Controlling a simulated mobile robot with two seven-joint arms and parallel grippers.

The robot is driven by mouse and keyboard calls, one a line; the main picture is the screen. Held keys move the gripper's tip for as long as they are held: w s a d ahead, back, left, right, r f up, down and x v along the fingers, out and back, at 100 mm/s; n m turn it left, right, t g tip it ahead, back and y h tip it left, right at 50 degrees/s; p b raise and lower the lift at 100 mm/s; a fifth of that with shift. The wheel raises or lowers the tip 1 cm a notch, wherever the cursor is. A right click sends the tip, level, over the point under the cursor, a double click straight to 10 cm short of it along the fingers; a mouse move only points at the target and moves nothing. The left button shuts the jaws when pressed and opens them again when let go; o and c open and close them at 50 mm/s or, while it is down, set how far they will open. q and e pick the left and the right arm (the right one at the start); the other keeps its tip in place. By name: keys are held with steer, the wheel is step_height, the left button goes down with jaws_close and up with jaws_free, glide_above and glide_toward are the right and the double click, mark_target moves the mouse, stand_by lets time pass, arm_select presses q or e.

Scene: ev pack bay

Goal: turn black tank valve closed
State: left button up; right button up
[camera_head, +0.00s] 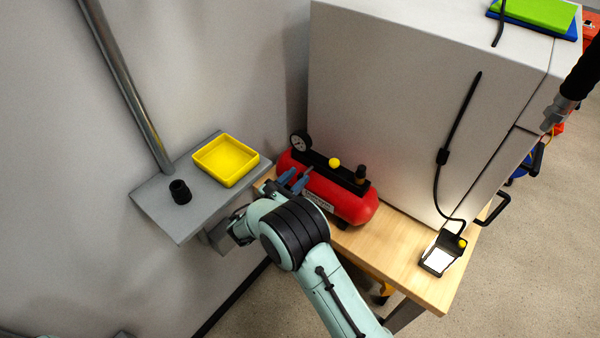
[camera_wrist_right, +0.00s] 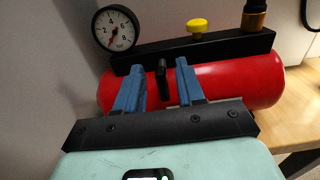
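The red air tank (camera_head: 345,200) lies on the wooden bench with a black bar along its top. It also shows in the right wrist view (camera_wrist_right: 235,82). The black tank valve (camera_wrist_right: 163,78) is a small upright lever in front of the tank, at the bar's left part. My right gripper (camera_head: 294,178) is at the tank's left end. In the right wrist view my right gripper (camera_wrist_right: 160,75) is open, with its blue fingers on either side of the black lever and gaps showing on both sides. My left gripper is not in view.
A gauge (camera_head: 300,142), yellow knob (camera_head: 334,162) and brass-and-black fitting (camera_head: 361,174) sit on the tank. A grey shelf (camera_head: 158,212) at left holds a yellow tray (camera_head: 199,158) and black cylinder (camera_head: 180,191). A large white cabinet (camera_head: 400,90) stands behind.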

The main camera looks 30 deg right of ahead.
mark_target(305, 173)
steer(key=shift+x, duration=1.15)
jaws_close()
